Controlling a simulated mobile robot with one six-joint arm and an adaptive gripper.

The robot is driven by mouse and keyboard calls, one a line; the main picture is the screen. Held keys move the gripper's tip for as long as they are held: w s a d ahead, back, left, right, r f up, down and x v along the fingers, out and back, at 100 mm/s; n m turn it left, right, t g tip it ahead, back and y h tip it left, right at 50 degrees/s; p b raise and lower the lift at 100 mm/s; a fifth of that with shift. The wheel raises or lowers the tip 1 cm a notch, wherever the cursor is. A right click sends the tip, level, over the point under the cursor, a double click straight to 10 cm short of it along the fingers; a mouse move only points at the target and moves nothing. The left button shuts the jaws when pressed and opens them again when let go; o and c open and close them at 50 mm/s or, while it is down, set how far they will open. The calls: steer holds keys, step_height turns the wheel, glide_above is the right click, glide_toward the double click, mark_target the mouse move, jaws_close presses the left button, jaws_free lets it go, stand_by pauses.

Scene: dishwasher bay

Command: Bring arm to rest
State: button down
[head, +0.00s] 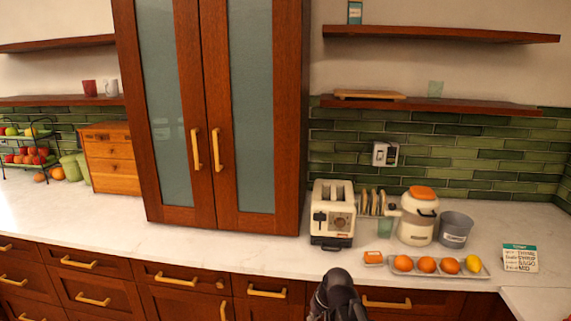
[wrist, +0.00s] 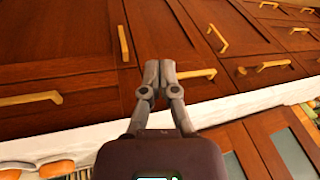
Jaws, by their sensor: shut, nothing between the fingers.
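My gripper (wrist: 160,70) is shut and empty in the wrist view, its two fingertips together in front of the brown drawer fronts. In the head view my gripper and wrist (head: 338,296) show dark at the bottom, in front of the counter's front edge. No object is in contact with the fingers as far as I can see.
The white counter (head: 230,246) bears a toaster (head: 332,215), a white canister with an orange lid (head: 418,217), a grey bucket (head: 455,230) and a tray (head: 482,273) of oranges and a lemon. A tall cabinet (head: 215,110) stands left of the toaster. The counter before the cabinet is clear.

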steer(key=s+d+f+g+h, duration=0.1)
steer(key=s+d+g+h, duration=0.1)
steer(key=s+d, duration=0.7)
steer(key=shift+m+h, duration=0.3)
steer(key=shift+h, duration=0.3)
steer(key=shift+w, duration=0.1)
stand_by(1.1)
